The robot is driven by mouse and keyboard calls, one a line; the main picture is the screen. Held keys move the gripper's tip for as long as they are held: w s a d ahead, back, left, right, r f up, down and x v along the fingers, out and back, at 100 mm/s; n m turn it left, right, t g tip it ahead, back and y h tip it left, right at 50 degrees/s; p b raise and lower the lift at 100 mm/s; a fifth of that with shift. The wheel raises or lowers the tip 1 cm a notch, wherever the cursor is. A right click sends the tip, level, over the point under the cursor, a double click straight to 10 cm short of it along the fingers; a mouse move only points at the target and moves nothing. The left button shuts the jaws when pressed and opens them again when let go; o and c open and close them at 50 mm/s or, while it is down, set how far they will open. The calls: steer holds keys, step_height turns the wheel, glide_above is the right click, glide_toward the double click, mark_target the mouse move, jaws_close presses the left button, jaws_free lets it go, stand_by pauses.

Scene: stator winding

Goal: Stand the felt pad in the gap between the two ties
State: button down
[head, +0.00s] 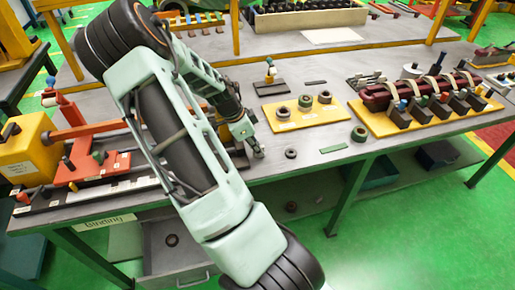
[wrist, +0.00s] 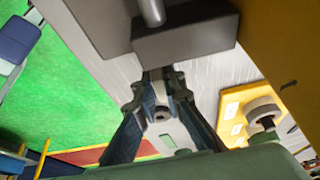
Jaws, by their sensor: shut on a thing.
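A maroon coil (head: 425,90) with several cream ties (head: 437,84) lies on a yellow base (head: 482,104) at the right of the head view. The gaps between ties are too small there to judge. A flat green pad (head: 333,148), perhaps the felt pad, lies on the bench near the front edge. My gripper (head: 257,150) is well to the left of the coil, over the front of the bench. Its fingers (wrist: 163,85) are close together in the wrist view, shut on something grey. I cannot tell what it is. A dark block (wrist: 185,38) with a rod shows just beyond the fingertips.
A yellow board (head: 285,121) with several rings stands between my gripper and the coil. A loose ring (head: 290,152) and a green roll (head: 358,133) lie near the front edge. An orange fixture (head: 85,168) stands on the left.

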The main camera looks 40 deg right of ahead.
steer(key=shift+f, duration=0.2)
steer(key=c, duration=2)
jaws_free()
steer(key=shift+r, duration=0.15)
steer(key=v, duration=1.2)
steer(key=shift+r, duration=0.1)
